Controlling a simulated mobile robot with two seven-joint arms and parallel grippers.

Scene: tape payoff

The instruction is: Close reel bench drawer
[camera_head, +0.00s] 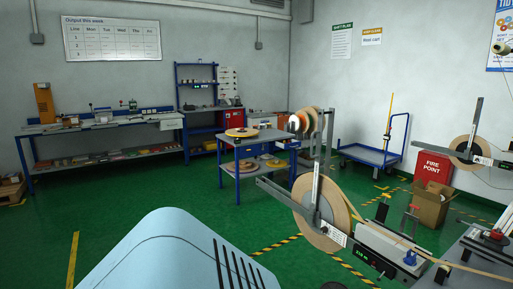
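No gripper of mine shows in the head view. A blue-framed bench or table (263,139) with flat reels (241,132) on its top and lower shelf stands in the middle of the room. A long blue workbench (95,127) runs along the left wall. A pale box-like part (172,124) shows under its top at the right end, and I cannot tell whether it is an open drawer.
A payoff stand with a large tape reel (322,215) stands at right, its tape running to the lower right. A blue trolley (370,155), a red fire point box (432,167) and a cardboard box (431,205) are behind it. Green floor at left centre is clear.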

